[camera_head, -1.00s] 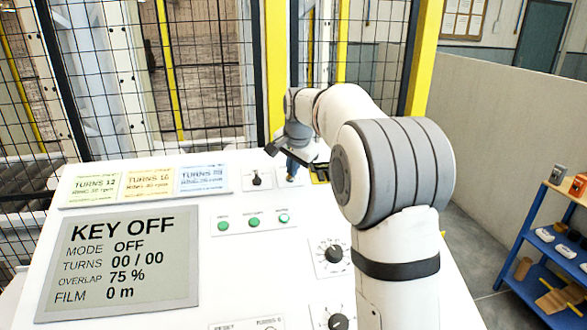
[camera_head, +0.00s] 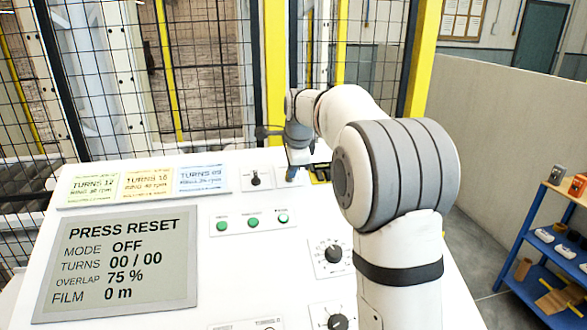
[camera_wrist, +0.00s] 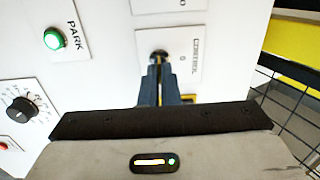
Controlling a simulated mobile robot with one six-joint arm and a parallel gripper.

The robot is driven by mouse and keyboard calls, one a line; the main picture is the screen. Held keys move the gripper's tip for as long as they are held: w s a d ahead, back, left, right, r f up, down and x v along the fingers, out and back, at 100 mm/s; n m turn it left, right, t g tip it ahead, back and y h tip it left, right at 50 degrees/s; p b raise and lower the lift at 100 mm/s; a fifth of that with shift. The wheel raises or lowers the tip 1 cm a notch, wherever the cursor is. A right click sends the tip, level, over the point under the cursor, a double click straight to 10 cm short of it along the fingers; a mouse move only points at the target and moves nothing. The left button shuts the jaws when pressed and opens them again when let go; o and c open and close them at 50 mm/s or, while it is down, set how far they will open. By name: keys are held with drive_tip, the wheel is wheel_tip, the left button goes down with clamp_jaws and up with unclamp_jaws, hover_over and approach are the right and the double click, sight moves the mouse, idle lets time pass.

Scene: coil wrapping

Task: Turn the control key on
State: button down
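The control key (camera_wrist: 158,54) sits in its white plate (camera_wrist: 186,68) marked "CONTROL" and "0" in the wrist view; the fingers partly hide it. My gripper (camera_wrist: 160,72) reaches down to this plate, its two blue-grey fingers close together on the key. In the head view my gripper (camera_head: 296,172) is at the panel's top right, and the key is hidden there. The display (camera_head: 125,262) reads "PRESS RESET", "MODE OFF", "TURNS 00 / 00", "OVERLAP 75 %" and "FILM 0 m".
A black selector switch (camera_head: 256,178) is just left of my gripper. Several green buttons (camera_head: 253,222) and black dials (camera_head: 333,254) lie nearer. A black mesh fence (camera_head: 205,80) with yellow posts stands behind the panel. A blue shelf (camera_head: 540,255) is at the right.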

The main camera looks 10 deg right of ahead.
idle(0.3)
drive_tip(key=c, duration=2.1)
unclamp_jaws()
drive_tip(key=o, duration=0.4)
drive_tip(key=shift+r, duration=0.1)
drive_tip(key=b+v, duration=0.1)
drive_tip(key=v, duration=0.6)
drive_tip(key=shift+s+r, duration=0.2)
drive_tip(key=shift+r, duration=0.1)
